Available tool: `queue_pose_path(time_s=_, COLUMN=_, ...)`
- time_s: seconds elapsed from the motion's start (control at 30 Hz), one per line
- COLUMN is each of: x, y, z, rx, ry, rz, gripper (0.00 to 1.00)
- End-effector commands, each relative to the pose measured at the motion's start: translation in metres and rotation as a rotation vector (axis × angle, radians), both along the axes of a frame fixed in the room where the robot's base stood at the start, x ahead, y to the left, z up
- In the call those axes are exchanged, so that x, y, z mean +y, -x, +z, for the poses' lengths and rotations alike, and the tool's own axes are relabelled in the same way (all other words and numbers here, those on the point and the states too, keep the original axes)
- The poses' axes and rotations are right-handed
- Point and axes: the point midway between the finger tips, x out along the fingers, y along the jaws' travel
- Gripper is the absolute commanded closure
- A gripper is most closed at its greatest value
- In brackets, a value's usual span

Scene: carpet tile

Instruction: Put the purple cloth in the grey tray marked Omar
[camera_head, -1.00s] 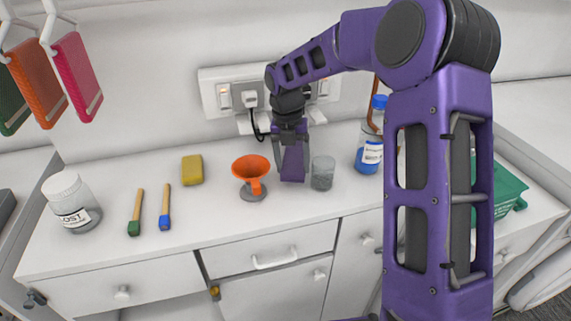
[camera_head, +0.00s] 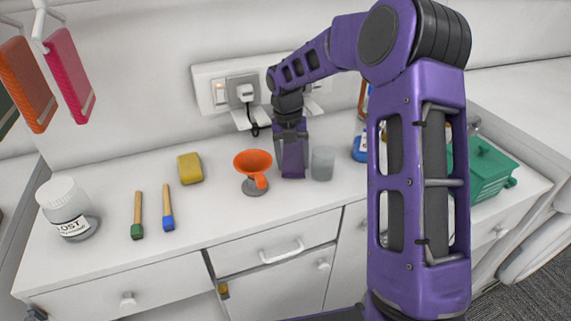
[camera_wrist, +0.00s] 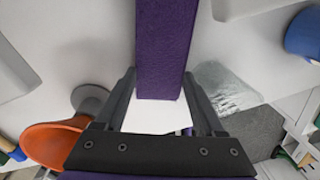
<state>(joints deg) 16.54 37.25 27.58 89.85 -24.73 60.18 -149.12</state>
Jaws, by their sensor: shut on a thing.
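The purple cloth (camera_head: 293,160) is a flat folded piece held in my gripper (camera_head: 291,140) over the white counter. The wrist view shows the cloth (camera_wrist: 166,45) reaching up from between the two fingers of my gripper (camera_wrist: 166,100), which are shut on it. I see no grey tray marked Omar in these views.

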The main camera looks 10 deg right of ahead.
Motion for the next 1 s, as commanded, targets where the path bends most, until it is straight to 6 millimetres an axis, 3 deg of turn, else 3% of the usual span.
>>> queue_pose_path(time_s=0.57, x=-0.0054, y=-0.0015, z=-0.0069, rx=0.0, ry=0.0, rz=0.002, gripper=0.93)
queue_pose_path(time_s=0.6, x=-0.0054, y=-0.0016, z=-0.0071, rx=-0.001, ry=0.0, rz=0.002, gripper=0.25)
queue_pose_path(time_s=0.67, x=-0.0055, y=-0.0016, z=-0.007, rx=-0.001, ry=0.0, rz=0.002, gripper=0.17)
queue_pose_path(time_s=1.0, x=-0.0054, y=-0.0016, z=-0.0037, rx=-0.002, ry=0.0, rz=0.002, gripper=0.17)
